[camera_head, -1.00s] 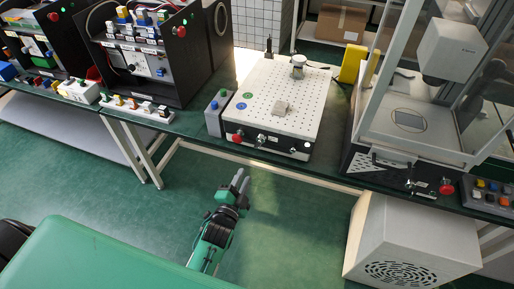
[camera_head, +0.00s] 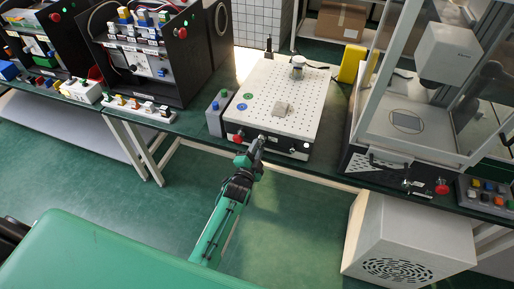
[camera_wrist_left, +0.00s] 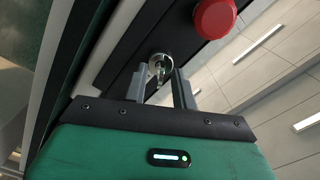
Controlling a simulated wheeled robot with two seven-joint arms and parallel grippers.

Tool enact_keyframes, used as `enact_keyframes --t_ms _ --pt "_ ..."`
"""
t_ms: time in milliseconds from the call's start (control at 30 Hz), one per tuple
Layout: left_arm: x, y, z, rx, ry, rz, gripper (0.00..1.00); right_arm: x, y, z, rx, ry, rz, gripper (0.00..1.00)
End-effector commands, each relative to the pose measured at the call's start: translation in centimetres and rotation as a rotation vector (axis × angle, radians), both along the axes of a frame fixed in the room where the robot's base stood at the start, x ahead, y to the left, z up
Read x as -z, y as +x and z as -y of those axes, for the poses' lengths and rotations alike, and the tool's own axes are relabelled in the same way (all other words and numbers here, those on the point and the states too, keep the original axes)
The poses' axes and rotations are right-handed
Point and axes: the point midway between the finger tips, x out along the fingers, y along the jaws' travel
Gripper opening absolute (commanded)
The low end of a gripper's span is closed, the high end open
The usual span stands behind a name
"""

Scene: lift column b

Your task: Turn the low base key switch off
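The low base (camera_head: 310,152) is a white perforated plate with a dark front panel on the bench. Its key switch (camera_wrist_left: 158,62), a silver lock with a key in it, shows close up in the left wrist view. My left gripper (camera_wrist_left: 160,84) is open, its two grey fingers apart on either side of the key. I see no clear contact, and the key's exact angle is hard to read. In the head view my left gripper (camera_head: 259,142) is at the base's front panel and covers the key switch. My right gripper is not in view.
A red button (camera_wrist_left: 214,17) is close beside the key switch in the left wrist view. A glass-walled machine (camera_head: 405,125) stands to the right.

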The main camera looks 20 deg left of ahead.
Motion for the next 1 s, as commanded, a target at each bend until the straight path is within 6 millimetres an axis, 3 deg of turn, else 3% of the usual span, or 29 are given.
enact_keyframes --t_ms 300,333,467,1000 --pt "0.0 0.3 0.0 -0.001 0.000 0.001 0.27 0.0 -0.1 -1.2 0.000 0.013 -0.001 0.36" --pt "0.0 0.3 0.0 -0.001 0.000 0.001 0.25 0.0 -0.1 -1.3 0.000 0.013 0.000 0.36" --pt "0.0 0.3 0.0 0.000 0.000 0.000 0.00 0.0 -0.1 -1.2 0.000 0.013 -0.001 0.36" --pt "0.0 0.2 0.0 0.000 -0.095 -0.003 0.00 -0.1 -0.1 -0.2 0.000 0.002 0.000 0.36"
